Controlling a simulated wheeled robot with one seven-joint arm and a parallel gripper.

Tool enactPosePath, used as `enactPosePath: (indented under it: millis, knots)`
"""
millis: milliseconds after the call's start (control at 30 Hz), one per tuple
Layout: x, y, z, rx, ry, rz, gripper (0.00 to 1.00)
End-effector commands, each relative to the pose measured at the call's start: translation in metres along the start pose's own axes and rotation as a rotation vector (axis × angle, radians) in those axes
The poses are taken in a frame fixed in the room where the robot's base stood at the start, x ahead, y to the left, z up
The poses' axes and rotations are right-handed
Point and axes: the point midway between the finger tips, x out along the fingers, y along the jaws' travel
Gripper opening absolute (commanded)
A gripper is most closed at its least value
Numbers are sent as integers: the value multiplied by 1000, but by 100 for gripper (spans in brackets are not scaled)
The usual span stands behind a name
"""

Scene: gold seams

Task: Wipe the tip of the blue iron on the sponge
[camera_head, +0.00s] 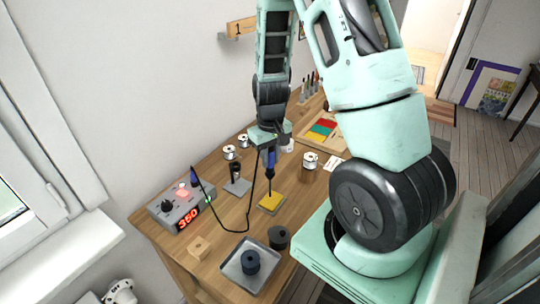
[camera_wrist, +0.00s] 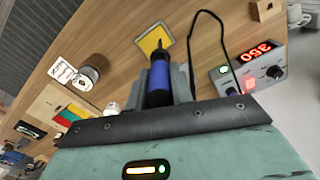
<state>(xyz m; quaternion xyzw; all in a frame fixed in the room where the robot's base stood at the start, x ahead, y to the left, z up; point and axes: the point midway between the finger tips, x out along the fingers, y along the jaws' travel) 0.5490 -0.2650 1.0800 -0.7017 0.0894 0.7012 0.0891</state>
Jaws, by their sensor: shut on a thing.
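My gripper (camera_head: 270,146) is shut on the blue iron (camera_head: 271,161) and holds it with its tip pointing down. The iron's blue handle also shows between the fingers in the wrist view (camera_wrist: 159,82). The yellow sponge (camera_head: 274,203) lies on the table directly below. The dark tip reaches the sponge's upper face in the head view and overlaps the sponge (camera_wrist: 150,40) in the wrist view. I cannot tell for sure whether it touches. A black cord (camera_head: 250,200) loops over the table beside the iron.
A station (camera_head: 178,214) showing 350 stands at the left, with a small stand (camera_head: 237,187) between it and the sponge. A grey tray (camera_head: 232,270) holding a dark round thing, a dark pot (camera_head: 278,238) and a wooden block (camera_head: 199,248) are nearer. Wire spools (camera_head: 309,161) stand behind.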

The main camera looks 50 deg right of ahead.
Motion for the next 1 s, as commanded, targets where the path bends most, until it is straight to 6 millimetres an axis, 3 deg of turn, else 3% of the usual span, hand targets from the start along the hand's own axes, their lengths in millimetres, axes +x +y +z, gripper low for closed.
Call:
enactPosePath:
  millis: [433,1000]
  knots:
    - [2,0,0,0,0,0,0]
    - [33,0,1,0,-1,-1,0]
